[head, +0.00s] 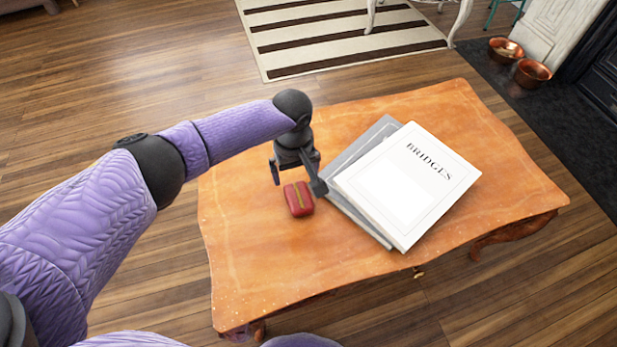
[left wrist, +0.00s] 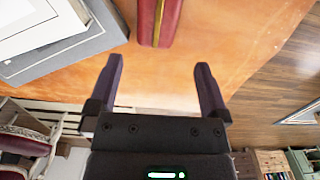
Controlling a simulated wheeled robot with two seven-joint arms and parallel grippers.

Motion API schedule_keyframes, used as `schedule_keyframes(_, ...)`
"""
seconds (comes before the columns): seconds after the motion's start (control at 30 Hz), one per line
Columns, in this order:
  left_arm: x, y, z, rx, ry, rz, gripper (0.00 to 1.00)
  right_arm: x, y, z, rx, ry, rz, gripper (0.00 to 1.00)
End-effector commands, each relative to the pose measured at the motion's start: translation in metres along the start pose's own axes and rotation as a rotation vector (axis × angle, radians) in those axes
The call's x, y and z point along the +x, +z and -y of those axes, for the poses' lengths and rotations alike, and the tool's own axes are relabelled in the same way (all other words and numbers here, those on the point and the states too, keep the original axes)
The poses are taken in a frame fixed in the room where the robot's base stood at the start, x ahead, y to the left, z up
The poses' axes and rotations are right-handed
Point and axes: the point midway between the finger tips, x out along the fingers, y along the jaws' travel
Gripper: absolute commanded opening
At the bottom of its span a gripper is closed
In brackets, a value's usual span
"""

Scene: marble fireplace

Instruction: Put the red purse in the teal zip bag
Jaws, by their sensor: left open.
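The red purse (head: 298,199), small with a gold zip strip along its top, lies on the orange wooden table (head: 250,285), left of the books. It also shows in the left wrist view at the top edge, where the purse (left wrist: 147,22) is partly cut off. My left gripper (head: 297,182) is open just above and behind the purse, pointing down. In the left wrist view the fingers (left wrist: 159,63) are spread apart with nothing between them, and the purse lies ahead of them. I see no teal zip bag in either view. My right gripper is not in view.
A white book marked BRIDGES (head: 425,175) lies on a grey book (head: 355,205), close to the right of my left gripper. The table's front left is clear. Two copper bowls (head: 533,73) (head: 506,50) and a striped rug (head: 340,35) are on the floor beyond.

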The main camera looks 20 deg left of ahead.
Motion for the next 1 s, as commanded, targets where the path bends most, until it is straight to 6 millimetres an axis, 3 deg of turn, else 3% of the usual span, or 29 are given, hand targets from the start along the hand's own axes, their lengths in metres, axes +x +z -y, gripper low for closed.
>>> schedule_keyframes(0.43,0.094,0.009,-0.004,0.005,-0.004,0.009,1.0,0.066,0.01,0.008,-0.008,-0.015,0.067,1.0)
schedule_keyframes(0.53,0.102,0.008,-0.004,0.005,-0.002,0.005,1.0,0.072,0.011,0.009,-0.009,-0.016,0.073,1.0)
schedule_keyframes(0.77,0.098,0.008,-0.005,0.004,0.002,0.001,1.0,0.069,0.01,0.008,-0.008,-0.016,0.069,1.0)
schedule_keyframes(1.0,0.098,0.008,-0.004,0.004,0.002,0.002,0.49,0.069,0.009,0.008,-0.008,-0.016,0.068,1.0)
